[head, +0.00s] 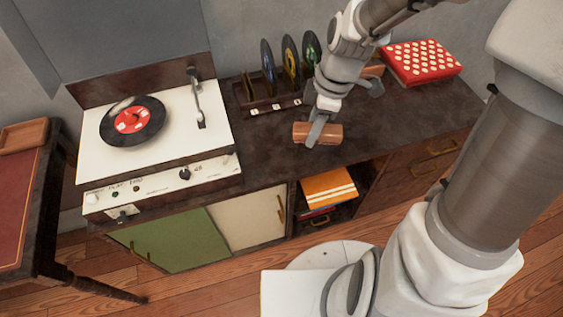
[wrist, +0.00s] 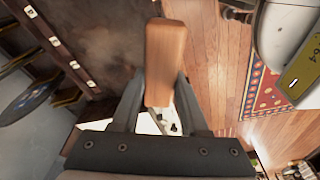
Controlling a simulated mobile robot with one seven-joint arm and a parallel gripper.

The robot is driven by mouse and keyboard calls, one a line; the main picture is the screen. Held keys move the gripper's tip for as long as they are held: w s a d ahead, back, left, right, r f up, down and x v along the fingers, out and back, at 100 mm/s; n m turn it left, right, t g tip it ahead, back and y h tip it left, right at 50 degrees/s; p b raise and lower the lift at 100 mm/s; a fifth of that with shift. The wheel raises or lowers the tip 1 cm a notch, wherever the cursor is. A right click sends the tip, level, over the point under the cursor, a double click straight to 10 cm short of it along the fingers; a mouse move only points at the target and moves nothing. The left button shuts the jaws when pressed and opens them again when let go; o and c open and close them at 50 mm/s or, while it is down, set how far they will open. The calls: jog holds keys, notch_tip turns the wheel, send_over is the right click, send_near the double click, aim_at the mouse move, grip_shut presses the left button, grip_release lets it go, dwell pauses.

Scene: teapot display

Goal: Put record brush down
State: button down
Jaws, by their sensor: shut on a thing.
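The record brush (head: 318,133) is a small block with a reddish-brown wooden body. My gripper (head: 317,134) is shut on it, over the dark cabinet top (head: 262,150) near its front edge. In the wrist view the brush (wrist: 165,60) stands out between the two grey fingers of my gripper (wrist: 158,95). I cannot tell from these views whether the brush touches the cabinet top or hangs just above it.
A white record player (head: 88,140) with a black record stands left on the cabinet. A record rack (head: 262,105) is behind the brush. A red dotted box (head: 422,62) sits at the back right. The top is bare right of the brush.

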jog(key=s+a+f+n+b, duration=0.1)
jog(key=s+f+n+b, duration=0.2)
jog(key=f+n, duration=0.1)
jog(key=g+b, duration=0.1)
jog(key=b, duration=0.2)
send_over(275, 154)
jog(key=shift+n, duration=0.3)
jog(key=f, duration=0.7)
jog(key=shift+d+f, duration=0.15)
jog(key=shift+d, duration=0.25)
jog(key=shift+f+b, duration=0.85)
jog(key=shift+f, duration=1.15)
jog(key=shift+f, duration=0.1)
jog(key=shift+c, duration=2.1)
grip_release()
notch_tip(275, 154, up, 12)
jog(key=d+p, duration=0.2)
jog(key=p, duration=0.1)
jog(key=shift+w+d, duration=0.2)
jog(key=shift+w, duration=0.15)
